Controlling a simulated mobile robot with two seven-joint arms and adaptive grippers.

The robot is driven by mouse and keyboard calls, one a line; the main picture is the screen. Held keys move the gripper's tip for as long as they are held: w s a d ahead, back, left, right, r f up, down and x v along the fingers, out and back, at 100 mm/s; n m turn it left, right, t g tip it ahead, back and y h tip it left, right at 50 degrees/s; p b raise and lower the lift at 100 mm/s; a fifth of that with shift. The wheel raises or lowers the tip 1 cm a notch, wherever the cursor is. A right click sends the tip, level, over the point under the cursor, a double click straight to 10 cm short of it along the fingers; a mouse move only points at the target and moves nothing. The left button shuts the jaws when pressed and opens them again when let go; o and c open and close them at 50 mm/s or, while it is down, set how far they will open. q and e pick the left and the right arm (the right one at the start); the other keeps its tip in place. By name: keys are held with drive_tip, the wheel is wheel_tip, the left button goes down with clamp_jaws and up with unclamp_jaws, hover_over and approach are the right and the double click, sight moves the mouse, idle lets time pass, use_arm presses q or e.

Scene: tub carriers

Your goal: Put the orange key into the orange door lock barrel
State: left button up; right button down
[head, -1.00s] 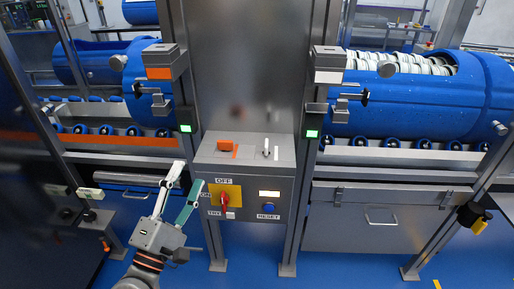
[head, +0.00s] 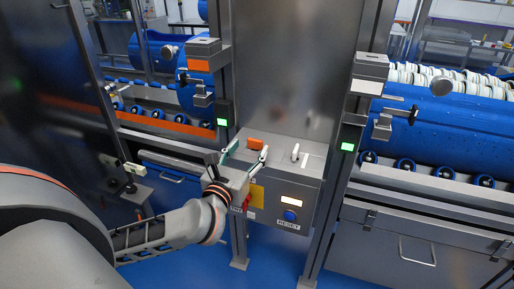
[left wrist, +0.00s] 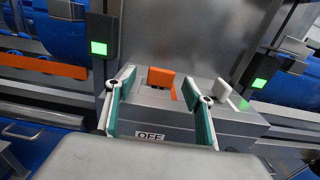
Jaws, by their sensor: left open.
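The orange key (head: 255,143) stands on the sloped top of the grey control box, and shows in the left wrist view (left wrist: 161,77) too. My left gripper (head: 247,151) is open and empty, with its fingers pointing at the key. In the left wrist view the key appears between the fingertips (left wrist: 158,80), and I see no contact. The orange-fronted lock box (head: 199,65) is on the left post, above a green light. Its key opening cannot be made out. My right gripper is not in view.
A white key (head: 295,152) stands on the control box (head: 315,165), right of the orange one. A white-fronted lock box (head: 370,87) is on the right post. Steel posts flank the control box. A blue tub (head: 430,125) lies at the right.

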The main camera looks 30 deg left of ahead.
sight(254, 143)
use_arm(q)
drive_tip(key=x, duration=0.3)
drive_tip(key=shift+w+f, duration=0.1)
drive_tip(key=shift+w, duration=0.3)
drive_tip(key=shift+w+a, duration=0.1)
drive_tip(key=shift+w, duration=0.4)
drive_tip(key=shift+c, duration=1.1)
drive_tip(key=c, duration=1.1)
drive_tip(key=shift+o, duration=0.2)
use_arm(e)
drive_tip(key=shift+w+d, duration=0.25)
